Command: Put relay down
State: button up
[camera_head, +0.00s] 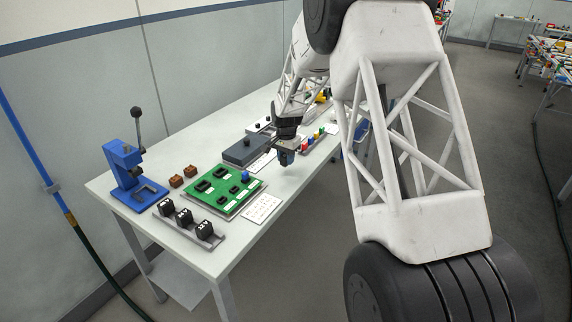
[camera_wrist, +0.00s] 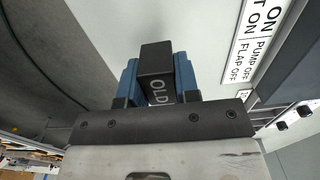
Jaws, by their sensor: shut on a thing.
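The relay is a black block marked OLD (camera_wrist: 156,72), seen in the wrist view. My gripper (camera_wrist: 157,88) is shut on it, with a blue finger on each side. In the head view my gripper (camera_head: 286,157) points down over the right side of the white table, beside the grey box. The relay is too small there to tell apart from the fingers. In the wrist view pale surface shows beyond the relay; whether it touches anything cannot be told.
A grey box (camera_head: 243,152), a green board (camera_head: 222,205), a rail with black blocks (camera_head: 210,240) and a printed card (camera_head: 262,208) lie on the table (camera_head: 160,237). A blue lever press (camera_head: 128,165) and brown blocks (camera_head: 176,181) stand left. A coloured row (camera_head: 315,138) lies behind my gripper.

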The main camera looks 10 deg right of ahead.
jog(key=shift+f, duration=1.4)
jog(key=shift+f, duration=0.2)
jog(key=o, duration=0.9)
jog(key=shift+c, duration=0.2)
jog(key=shift+r, duration=0.2)
notch_tip(320, 180, up, 12)
